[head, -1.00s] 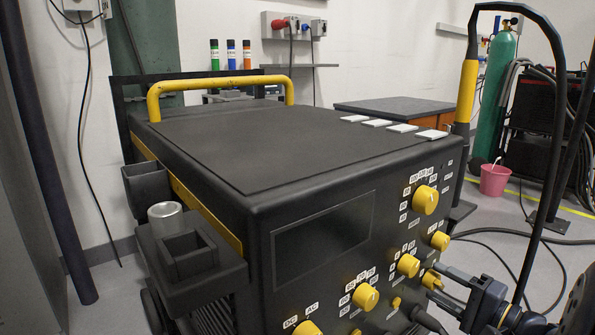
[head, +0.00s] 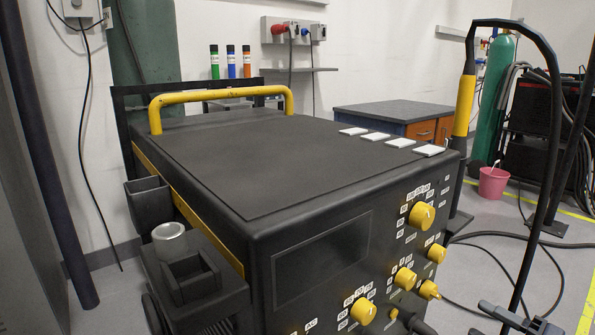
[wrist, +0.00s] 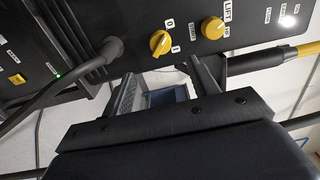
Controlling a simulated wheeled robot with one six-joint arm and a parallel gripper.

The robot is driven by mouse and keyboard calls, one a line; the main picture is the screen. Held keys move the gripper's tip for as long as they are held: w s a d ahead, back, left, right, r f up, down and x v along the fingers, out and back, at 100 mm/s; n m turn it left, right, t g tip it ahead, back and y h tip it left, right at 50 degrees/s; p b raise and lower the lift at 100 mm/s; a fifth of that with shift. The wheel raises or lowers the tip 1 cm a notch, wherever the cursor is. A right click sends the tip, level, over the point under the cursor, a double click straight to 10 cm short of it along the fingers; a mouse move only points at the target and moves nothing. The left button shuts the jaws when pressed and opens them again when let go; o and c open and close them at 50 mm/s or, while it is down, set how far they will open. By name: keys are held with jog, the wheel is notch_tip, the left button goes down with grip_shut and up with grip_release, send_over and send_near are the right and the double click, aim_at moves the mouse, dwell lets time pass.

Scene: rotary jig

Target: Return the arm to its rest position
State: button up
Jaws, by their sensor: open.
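My gripper (head: 512,318) is at the bottom right of the head view, partly cut off by the picture edge. It is in front of the black machine (head: 300,206), apart from its yellow knobs. In the wrist view my gripper (wrist: 164,88) has its two dark fingers spread with nothing held between them. Beyond the fingertips are a yellow knob (wrist: 160,42) and a second yellow knob (wrist: 213,28) by a "LIFT" label. The fingers appear clear of both knobs. Most of my arm is out of view.
A thick black cable (wrist: 80,68) plugs into the panel left of the fingers. A tall black hose (head: 550,120) rises at the right. Pale tiles (head: 375,136) lie on the machine top, and a metal cylinder (head: 170,238) stands at its left side. A pink bucket (head: 493,182) stands on the floor.

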aim_at(439, 297)
jog(key=b+x, duration=0.2)
jog(key=x, duration=0.8)
jog(key=shift+r+b, duration=0.15)
jog(key=shift+b, duration=0.2)
jog(key=m+p, duration=0.9)
jog(key=p, duration=0.1)
jog(key=shift+m+p, duration=0.3)
jog(key=shift+m, duration=0.1)
jog(key=m+p, duration=0.4)
jog(key=shift+s, duration=0.1)
jog(key=m+p, duration=0.3)
jog(key=m, duration=0.1)
jog(key=shift+p, duration=0.35)
jog(key=shift+m, duration=0.3)
jog(key=shift+s+d, duration=0.2)
jog(key=shift+s, duration=0.15)
